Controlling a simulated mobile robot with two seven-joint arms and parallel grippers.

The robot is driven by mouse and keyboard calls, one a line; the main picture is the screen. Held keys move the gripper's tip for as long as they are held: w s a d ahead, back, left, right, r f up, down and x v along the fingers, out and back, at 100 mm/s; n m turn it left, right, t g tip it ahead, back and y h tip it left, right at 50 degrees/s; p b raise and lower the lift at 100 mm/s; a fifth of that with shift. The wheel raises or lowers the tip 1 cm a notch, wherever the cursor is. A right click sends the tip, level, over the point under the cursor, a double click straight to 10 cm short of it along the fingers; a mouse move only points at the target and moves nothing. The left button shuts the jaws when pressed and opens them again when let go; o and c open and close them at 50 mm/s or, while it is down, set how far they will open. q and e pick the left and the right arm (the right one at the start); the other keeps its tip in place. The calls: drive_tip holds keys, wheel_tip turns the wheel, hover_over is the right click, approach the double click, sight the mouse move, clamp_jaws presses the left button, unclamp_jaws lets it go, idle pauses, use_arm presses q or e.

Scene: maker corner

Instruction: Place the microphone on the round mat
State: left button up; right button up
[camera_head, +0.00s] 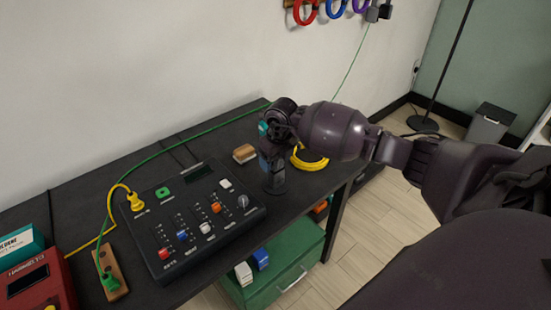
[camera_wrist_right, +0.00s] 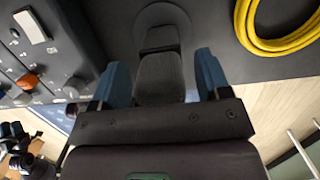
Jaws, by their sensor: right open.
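My right gripper (camera_head: 268,163) is over the dark table near its right edge, with its blue fingers pointing down. In the right wrist view its fingers (camera_wrist_right: 158,82) are apart, one on each side of a dark grey upright piece (camera_wrist_right: 160,75), which looks like the microphone. A gap shows beside each finger. A dark round disc (camera_wrist_right: 180,17) lies under this piece; I cannot tell whether it is the round mat or the microphone's own base. In the head view the dark piece (camera_head: 277,183) is partly hidden by the gripper.
A control panel (camera_head: 190,216) with knobs and sliders stands left of the gripper. A yellow cable coil (camera_head: 312,164) lies close to the right. A wooden block (camera_head: 244,153) sits behind. A green drawer unit (camera_head: 280,270) stands below the table's front edge.

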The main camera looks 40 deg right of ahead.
drive_tip(key=r, duration=0.4)
drive_tip(key=s+r+p, duration=0.1)
drive_tip(key=r, duration=0.3)
drive_tip(key=s+r, duration=0.1)
drive_tip(key=r, duration=0.3)
drive_tip(key=shift+p, duration=0.35)
drive_tip(key=s+a+f+m+t+y, duration=0.35)
drive_tip(key=s+a+y, duration=0.25)
drive_tip(key=a+y, duration=0.3)
drive_tip(key=s+a+f+m+t+y, duration=0.2)
drive_tip(key=s+a+f+m+y, duration=0.25)
drive_tip(key=a, duration=0.75)
drive_tip(key=s+d+f+m+t+h, duration=0.2)
drive_tip(key=s+d+f+m+h, duration=0.3)
drive_tip(key=m, duration=0.9)
drive_tip(key=s+d+f+m+t+h, duration=0.1)
drive_tip(key=s+d+f+m+h, duration=0.4)
drive_tip(key=s+m, duration=0.8)
wheel_tip(320, 180, down, 5)
drive_tip(key=m+h, duration=0.1)
drive_tip(key=h, duration=0.2)
drive_tip(key=shift+d+t+h, duration=0.2)
drive_tip(key=shift+t+h, duration=0.15)
